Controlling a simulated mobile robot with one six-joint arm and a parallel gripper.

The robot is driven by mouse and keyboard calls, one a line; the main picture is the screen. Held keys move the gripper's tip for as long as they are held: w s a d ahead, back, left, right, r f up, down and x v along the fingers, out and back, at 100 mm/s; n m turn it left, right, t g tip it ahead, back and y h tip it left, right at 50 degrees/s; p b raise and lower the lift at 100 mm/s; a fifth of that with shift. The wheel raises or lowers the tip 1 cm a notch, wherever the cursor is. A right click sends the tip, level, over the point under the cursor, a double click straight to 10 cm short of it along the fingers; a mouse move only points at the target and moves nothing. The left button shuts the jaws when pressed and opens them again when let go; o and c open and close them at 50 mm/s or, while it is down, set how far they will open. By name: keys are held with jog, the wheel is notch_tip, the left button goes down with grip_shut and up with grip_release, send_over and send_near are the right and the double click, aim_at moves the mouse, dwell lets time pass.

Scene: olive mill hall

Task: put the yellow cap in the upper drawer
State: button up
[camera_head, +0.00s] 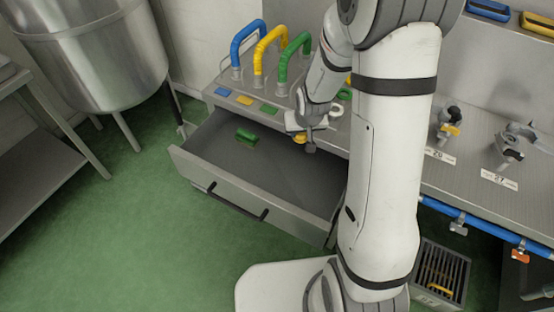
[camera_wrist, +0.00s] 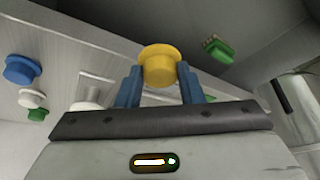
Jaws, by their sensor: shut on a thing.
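The yellow cap (camera_wrist: 160,62) is pinched between the two blue fingers of my gripper (camera_wrist: 160,84) in the wrist view. In the head view a bit of the yellow cap (camera_head: 300,138) shows at my gripper (camera_head: 308,144), partly hidden by it. The upper drawer (camera_head: 215,190) is pulled out below the bench top. My gripper appears at the back edge of the open drawer; its height over it is hard to tell. A green piece (camera_head: 246,137) lies inside the drawer towards the left; it also shows in the wrist view (camera_wrist: 218,50).
Blue (camera_head: 240,45), yellow (camera_head: 262,50) and green (camera_head: 287,55) arched handles stand on the bench top behind the drawer. In the wrist view a blue cap (camera_wrist: 22,70) and a white cap (camera_wrist: 32,98) are at left. A steel vat (camera_head: 95,50) stands left. Much of the drawer floor is bare.

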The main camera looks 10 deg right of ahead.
jog(key=shift+f, duration=0.15)
jog(key=shift+w+d+f+b, duration=0.1)
jog(key=shift+f+b, duration=0.2)
jog(key=shift+b, duration=0.3)
jog(key=shift+m, duration=0.3)
jog(key=s+f+b, duration=0.1)
jog(key=f+b, duration=0.6)
jog(key=b, duration=0.3)
jog(key=s+f+b, duration=0.1)
jog(key=f+b, duration=0.6)
jog(key=b, duration=0.3)
jog(key=s+f+b, duration=0.1)
jog(key=f+b, duration=0.6)
jog(key=b, duration=0.3)
jog(key=shift+r, duration=0.1)
